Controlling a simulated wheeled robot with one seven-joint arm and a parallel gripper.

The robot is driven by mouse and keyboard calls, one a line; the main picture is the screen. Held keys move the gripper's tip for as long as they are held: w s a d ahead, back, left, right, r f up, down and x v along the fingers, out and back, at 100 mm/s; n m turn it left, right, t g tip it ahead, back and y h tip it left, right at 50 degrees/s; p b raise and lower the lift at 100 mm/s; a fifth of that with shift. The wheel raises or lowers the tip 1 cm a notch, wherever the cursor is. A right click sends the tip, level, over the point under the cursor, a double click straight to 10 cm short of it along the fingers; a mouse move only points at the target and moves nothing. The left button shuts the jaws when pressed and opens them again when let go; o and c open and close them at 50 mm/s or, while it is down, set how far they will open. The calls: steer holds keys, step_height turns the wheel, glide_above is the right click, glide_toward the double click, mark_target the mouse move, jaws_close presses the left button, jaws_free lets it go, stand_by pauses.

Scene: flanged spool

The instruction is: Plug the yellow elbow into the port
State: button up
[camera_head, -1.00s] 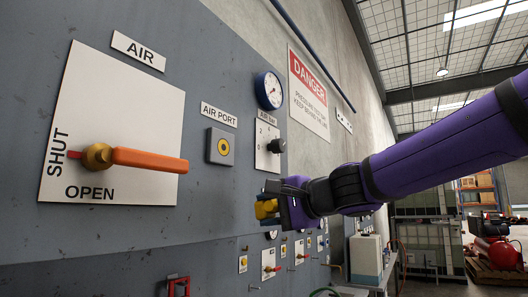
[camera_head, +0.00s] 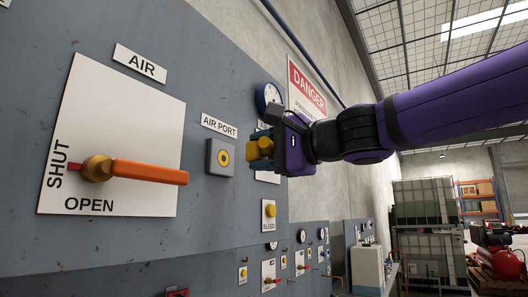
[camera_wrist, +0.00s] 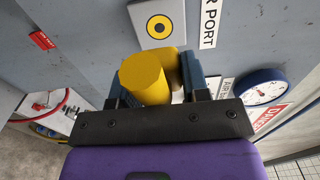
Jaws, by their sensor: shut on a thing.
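The air port (camera_head: 223,157) is a grey square block with a yellow ring and dark centre on the panel, under the AIR PORT label. It also shows at the top of the wrist view (camera_wrist: 158,25). My gripper (camera_head: 272,145) is just right of the port in the head view, shut on the yellow elbow (camera_head: 260,148). In the wrist view the elbow (camera_wrist: 145,78) shows a thick round yellow end between the dark jaws, below the port block. The elbow looks apart from the port. Its far end is partly hidden by the near end.
An orange lever (camera_head: 145,172) on a brass valve sticks out left of the port. A blue-rimmed gauge (camera_head: 267,97) sits behind my gripper, and a yellow knob marked BLEED (camera_head: 269,213) is below it. Open space lies in front of the panel.

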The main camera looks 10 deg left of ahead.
mark_target(223, 158)
steer(key=shift+x, duration=2.75)
steer(key=shift+w+a, duration=0.15)
steer(key=shift+a, duration=0.35)
stand_by(0.7)
steer(key=o, duration=1)
steer(key=shift+c, duration=0.2)
steer(key=v, duration=1)
steer(key=shift+d, duration=0.35)
